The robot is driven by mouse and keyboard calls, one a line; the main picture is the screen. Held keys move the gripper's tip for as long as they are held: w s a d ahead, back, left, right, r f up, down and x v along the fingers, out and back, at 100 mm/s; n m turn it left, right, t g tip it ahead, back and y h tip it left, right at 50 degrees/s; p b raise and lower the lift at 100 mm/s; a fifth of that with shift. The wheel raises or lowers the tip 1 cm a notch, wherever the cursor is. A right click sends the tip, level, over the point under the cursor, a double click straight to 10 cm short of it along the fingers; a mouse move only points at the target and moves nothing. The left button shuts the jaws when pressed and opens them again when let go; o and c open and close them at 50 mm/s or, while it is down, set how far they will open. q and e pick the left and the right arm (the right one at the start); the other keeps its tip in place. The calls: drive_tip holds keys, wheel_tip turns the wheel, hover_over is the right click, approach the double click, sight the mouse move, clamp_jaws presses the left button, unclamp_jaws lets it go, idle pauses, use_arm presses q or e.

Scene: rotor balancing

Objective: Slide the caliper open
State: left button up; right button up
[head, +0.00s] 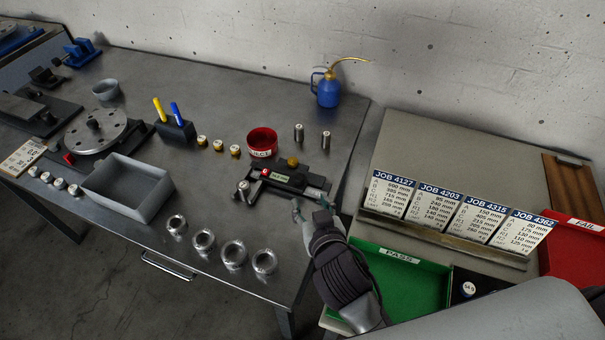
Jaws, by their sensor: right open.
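The caliper (283,180) is a dark tool with a small display, lying on the metal bench near its right edge. A red button and a brass-coloured knob show on it. My right gripper (311,203) is at the caliper's right end, close to the bench edge. Its fingers are open; whether they touch the caliper I cannot tell. The gripper partly covers that end of the caliper. My left gripper is not in view.
Several metal rings (234,254) stand at the bench front, left of my right arm. A red cup (262,142) is just behind the caliper. A grey tray (127,188) lies left. The green PASS tray (399,283) is right of my arm.

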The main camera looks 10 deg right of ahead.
approach(300, 178)
drive_tip(key=x, duration=0.3)
drive_tip(key=shift+w+r+p, duration=0.15)
drive_tip(key=shift+p, duration=0.15)
drive_tip(key=x, duration=0.4)
drive_tip(key=shift+w, duration=0.15)
drive_tip(key=shift+w+f, duration=0.55)
drive_tip(key=shift+w, duration=0.15)
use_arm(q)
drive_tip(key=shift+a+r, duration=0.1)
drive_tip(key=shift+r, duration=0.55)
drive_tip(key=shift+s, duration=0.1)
use_arm(e)
drive_tip(key=shift+c, duration=0.2)
drive_tip(key=shift+c, duration=1.3)
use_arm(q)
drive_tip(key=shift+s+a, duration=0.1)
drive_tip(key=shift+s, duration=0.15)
use_arm(e)
clamp_jaws()
drive_tip(key=shift+s, duration=0.1)
